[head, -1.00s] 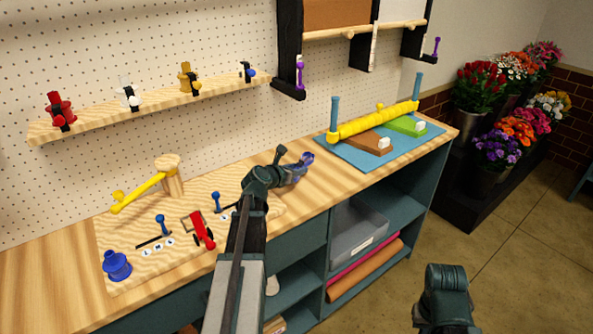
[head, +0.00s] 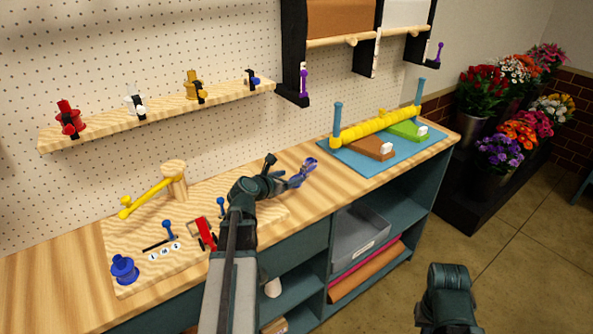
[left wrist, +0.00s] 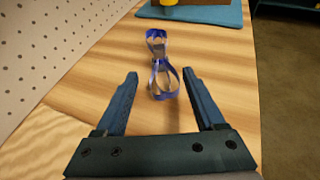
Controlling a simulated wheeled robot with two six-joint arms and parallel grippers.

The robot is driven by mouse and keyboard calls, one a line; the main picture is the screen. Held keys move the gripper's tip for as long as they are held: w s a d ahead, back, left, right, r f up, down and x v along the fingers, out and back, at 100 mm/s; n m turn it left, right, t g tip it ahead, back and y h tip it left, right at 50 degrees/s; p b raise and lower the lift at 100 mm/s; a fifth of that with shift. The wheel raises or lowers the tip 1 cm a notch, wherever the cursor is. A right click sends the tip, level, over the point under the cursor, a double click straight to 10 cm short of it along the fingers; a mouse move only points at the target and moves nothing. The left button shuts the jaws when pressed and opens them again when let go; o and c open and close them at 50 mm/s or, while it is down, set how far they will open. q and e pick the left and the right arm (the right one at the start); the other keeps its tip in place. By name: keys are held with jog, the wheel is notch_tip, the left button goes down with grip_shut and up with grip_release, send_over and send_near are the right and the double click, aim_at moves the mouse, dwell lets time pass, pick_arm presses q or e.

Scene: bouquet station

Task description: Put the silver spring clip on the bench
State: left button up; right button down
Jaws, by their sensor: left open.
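My left gripper (head: 282,181) is open. In the left wrist view its fingers stand apart, with the clip's near loop between the tips and its far end beyond them. Neither finger visibly touches the clip. Only a part of my right arm shows, at the lower right of the head view; its jaws are not seen.
A blue mat (head: 360,165) with a yellow roller (head: 377,126) lies at the bench's right end. A board (head: 130,240) with small tools and a blue spool (head: 123,268) lies left. A wall shelf (head: 155,118) holds several coloured items. Bare wood surrounds the clip.

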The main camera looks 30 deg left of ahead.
aim_at(326, 208)
pick_arm(q)
jog(key=p+v, duration=0.1)
jog(key=v, duration=0.4)
jog(key=shift+w, duration=0.1)
jog(key=d+f+m+g+h, duration=0.1)
jog(key=d+m, duration=0.2)
jog(key=d, duration=0.2)
jog(key=w+d+f+m+g+h, duration=0.1)
jog(key=d+f+m, duration=0.1)
jog(key=d, duration=0.3)
jog(key=d+f+m+g+h, duration=0.1)
jog(key=d+f+m, duration=0.1)
jog(key=d+m, duration=0.3)
jog(key=shift+w+g, duration=0.15)
jog(key=shift+g, duration=0.15)
jog(key=s+d+f+m+g+y, duration=0.2)
jog(key=s+d+f+m+g, duration=0.2)
jog(key=s+d+m, duration=0.4)
jog(key=s+d+f+m+g+y, duration=0.2)
jog(key=s+d+f+m+g, duration=0.2)
jog(key=s+d+m, duration=0.5)
jog(key=d+m+g, duration=0.2)
jog(key=d+m, duration=0.5)
jog(key=m, duration=0.5)
jog(key=shift+f+m, duration=0.25)
jog(key=shift+m, duration=0.15)
